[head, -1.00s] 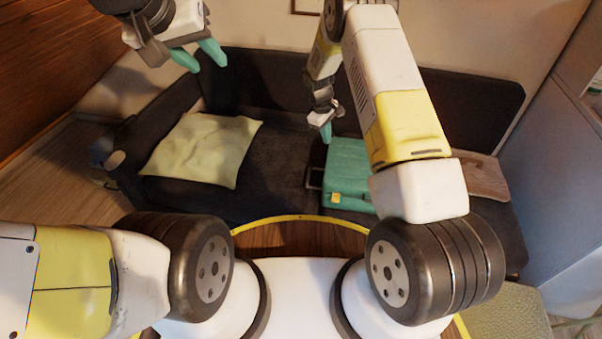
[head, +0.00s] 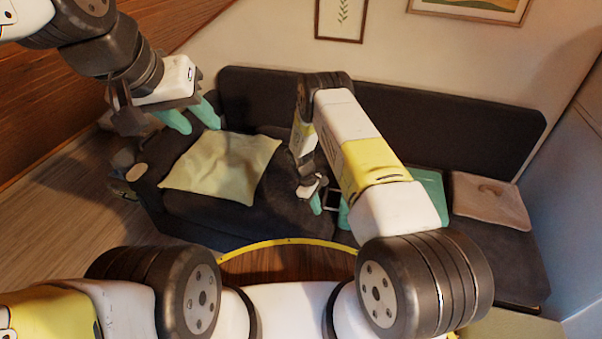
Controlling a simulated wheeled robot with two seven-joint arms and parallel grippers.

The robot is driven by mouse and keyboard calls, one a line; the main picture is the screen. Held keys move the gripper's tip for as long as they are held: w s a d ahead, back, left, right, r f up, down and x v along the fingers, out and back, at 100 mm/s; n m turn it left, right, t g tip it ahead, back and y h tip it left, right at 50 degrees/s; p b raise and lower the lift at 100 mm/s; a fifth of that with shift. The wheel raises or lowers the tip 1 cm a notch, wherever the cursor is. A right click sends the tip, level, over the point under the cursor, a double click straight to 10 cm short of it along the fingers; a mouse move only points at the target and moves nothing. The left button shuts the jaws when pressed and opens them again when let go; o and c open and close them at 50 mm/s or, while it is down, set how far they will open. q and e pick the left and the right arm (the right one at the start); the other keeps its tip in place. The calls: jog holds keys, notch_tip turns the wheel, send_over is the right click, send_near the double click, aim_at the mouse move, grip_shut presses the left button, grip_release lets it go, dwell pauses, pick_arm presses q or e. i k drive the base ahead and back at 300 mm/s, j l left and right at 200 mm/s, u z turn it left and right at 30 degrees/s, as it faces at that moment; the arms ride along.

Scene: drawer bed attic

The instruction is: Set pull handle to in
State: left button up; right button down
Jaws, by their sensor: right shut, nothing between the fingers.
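A teal suitcase (head: 430,186) lies on the dark sofa, mostly hidden behind my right arm. Its dark pull handle (head: 333,198) sticks out from its left side as a small frame. My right gripper (head: 316,205) is shut and empty, with its fingertips just left of the handle. Whether they touch it I cannot tell. My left gripper (head: 192,117) is open and empty, in the air at the upper left, in front of the sofa's left end in the picture.
The dark sofa (head: 420,115) spans the middle. A pale yellow-green pillow (head: 220,163) lies on its left part and a brownish cushion (head: 490,200) on its right. Wood floor (head: 60,205) is clear at the left. A pale cabinet (head: 575,190) stands at the right.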

aim_at(326, 196)
jog(key=u, duration=0.55)
jog(key=l+u, duration=0.1)
jog(key=u, duration=0.4)
jog(key=l+u, duration=0.1)
jog(key=u, duration=0.45)
jog(key=l+u, duration=0.1)
jog(key=u, duration=0.45)
jog(key=l+u, duration=0.1)
jog(key=u, duration=0.95)
jog(key=l+u, duration=0.1)
jog(key=u, duration=1)
jog(key=k+z, duration=0.15)
jog(key=z, duration=0.45)
jog(key=l+z, duration=0.15)
jog(key=z, duration=0.8)
jog(key=l+z, duration=0.15)
jog(key=z, duration=0.3)
jog(key=l+z, duration=0.1)
jog(key=z, duration=0.35)
jog(key=l+z, duration=0.1)
jog(key=z, duration=0.85)
jog(key=l+z, duration=0.1)
jog(key=z, duration=0.35)
jog(key=i+j, duration=0.05)
